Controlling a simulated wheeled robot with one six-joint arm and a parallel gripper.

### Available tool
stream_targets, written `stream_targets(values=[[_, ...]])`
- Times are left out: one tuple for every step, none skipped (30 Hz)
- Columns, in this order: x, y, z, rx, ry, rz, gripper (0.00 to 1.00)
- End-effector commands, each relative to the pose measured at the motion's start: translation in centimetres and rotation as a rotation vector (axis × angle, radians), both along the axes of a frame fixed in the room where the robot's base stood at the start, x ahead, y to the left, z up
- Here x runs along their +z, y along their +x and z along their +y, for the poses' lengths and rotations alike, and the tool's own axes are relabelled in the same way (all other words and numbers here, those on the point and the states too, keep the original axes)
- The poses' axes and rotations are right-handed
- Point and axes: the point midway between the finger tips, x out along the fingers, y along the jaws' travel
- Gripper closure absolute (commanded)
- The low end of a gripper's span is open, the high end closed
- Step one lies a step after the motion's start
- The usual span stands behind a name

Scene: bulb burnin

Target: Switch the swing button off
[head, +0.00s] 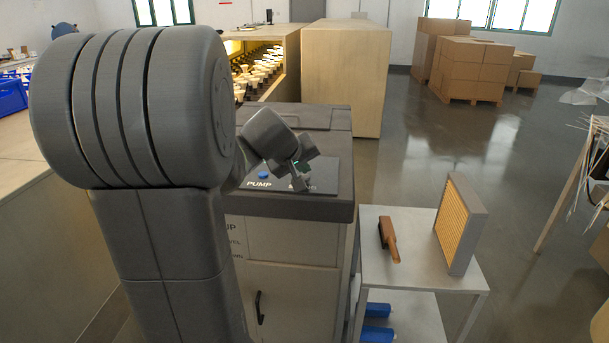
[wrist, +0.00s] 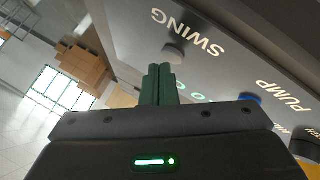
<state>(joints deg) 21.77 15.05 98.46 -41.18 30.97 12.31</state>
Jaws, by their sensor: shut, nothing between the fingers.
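The swing button (wrist: 173,53) is a small round grey button beside the white SWING label in the wrist view. In the head view the gripper hides it and covers part of its label. My gripper (wrist: 161,84) is shut and empty, its fingertips close to the swing button; I cannot tell whether they touch it. In the head view my gripper (head: 300,182) is just over the right part of the dark control panel (head: 330,172). The blue pump button (wrist: 250,97) is by the PUMP label, and shows left of my gripper in the head view (head: 263,175).
The panel tops a grey cabinet (head: 292,238). Right of it, a trolley (head: 415,280) bears a brown-handled brush (head: 389,240) and a pleated filter (head: 457,225). A wooden box (head: 345,75) stands behind. Cartons (head: 468,70) are far off.

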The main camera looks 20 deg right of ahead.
Motion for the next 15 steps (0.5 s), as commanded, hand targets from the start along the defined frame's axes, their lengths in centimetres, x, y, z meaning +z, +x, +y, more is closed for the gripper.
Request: stream_targets(values=[[0.41, 0.02, 0.0, 0.001, 0.0, -0.001, 1.0], [0.49, 0.01, 0.01, 0.001, 0.0, -0.001, 1.0], [0.54, 0.01, 0.01, 0.0, 0.0, 0.0, 1.0], [0.54, 0.01, 0.01, -0.001, 0.0, -0.001, 1.0], [0.51, 0.01, 0.01, -0.001, 0.0, -0.001, 1.0], [0.49, 0.01, 0.01, -0.001, 0.0, -0.001, 1.0], [0.49, 0.02, 0.02, -0.001, 0.0, -0.001, 1.0], [0.49, 0.02, 0.02, 0.0, 0.0, -0.001, 1.0], [0.48, 0.02, 0.01, 0.0, 0.0, -0.001, 1.0], [0.49, 0.01, 0.01, 0.0, 0.0, -0.001, 1.0], [0.54, 0.02, 0.01, 0.0, 0.0, -0.001, 1.0], [0.65, 0.01, 0.01, 0.0, 0.0, -0.001, 1.0], [0.78, 0.03, 0.01, 0.0, 0.0, -0.001, 1.0], [0.96, 0.03, 0.0, 0.0, 0.0, -0.001, 1.0], [1.27, 0.03, 0.01, 0.0, 0.0, -0.002, 1.0]])
